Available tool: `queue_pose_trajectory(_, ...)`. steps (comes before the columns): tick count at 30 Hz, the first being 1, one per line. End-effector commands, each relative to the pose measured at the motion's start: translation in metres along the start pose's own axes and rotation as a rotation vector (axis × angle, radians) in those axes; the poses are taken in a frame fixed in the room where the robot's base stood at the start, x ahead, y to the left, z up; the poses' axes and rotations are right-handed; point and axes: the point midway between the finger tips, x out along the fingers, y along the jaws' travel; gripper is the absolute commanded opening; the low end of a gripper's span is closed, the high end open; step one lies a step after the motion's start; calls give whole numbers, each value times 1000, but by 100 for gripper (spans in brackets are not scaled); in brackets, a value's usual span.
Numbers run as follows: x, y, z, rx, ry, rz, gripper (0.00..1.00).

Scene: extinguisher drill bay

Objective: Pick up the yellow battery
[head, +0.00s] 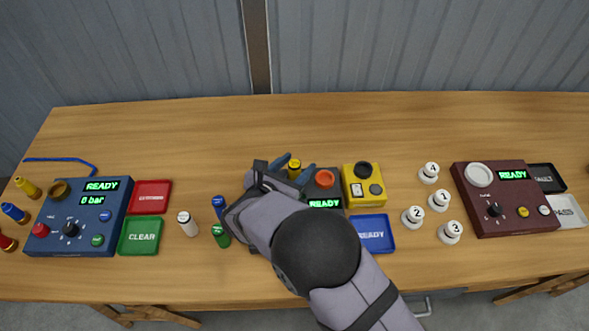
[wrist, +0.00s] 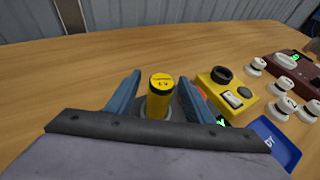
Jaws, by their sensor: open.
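In the head view the yellow battery (head: 294,168) shows between the fingertips of my gripper (head: 294,169), behind my wrist. My gripper is open. The battery's lower part is hidden by my gripper's body in the wrist view.
Blue (head: 218,203), green (head: 221,236) and white (head: 187,223) batteries stand left of my arm. A dark device (head: 325,188) and a yellow box (head: 363,184) sit close to the right. Several numbered white cylinders (head: 430,173) stand farther right. The table's back strip is clear.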

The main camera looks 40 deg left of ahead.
Motion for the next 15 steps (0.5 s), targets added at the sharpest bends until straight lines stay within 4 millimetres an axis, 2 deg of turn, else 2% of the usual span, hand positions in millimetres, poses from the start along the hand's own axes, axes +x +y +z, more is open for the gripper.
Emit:
queue_pose_trajectory(6,24,-1,2,0,0,-1,48)
queue_pose_trajectory(15,28,-1,1,1,0,0,48)
